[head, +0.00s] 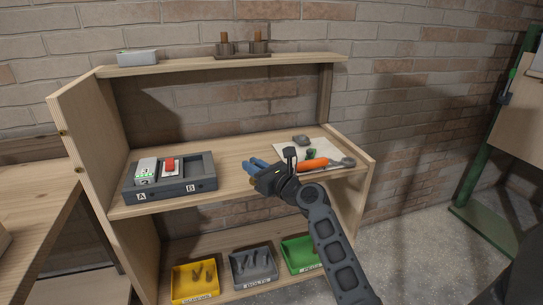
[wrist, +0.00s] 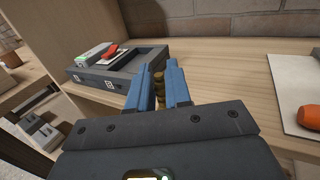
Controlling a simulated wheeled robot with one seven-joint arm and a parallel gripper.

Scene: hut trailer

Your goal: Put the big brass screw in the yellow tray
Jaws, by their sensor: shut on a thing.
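My gripper (head: 257,165) is over the middle shelf, with its blue fingers pointing left towards the grey two-slot holder. In the wrist view its fingers (wrist: 160,69) are shut on the big brass screw (wrist: 159,88), of which a brass strip shows between them.
A grey tray (head: 236,270) and a green tray (head: 290,258) stand right of the yellow one. The grey holder (head: 203,185) fills the middle shelf's left part. An orange-handled tool (head: 312,164) lies on a white sheet at the right. The middle shelf (head: 225,203) overhangs the trays.

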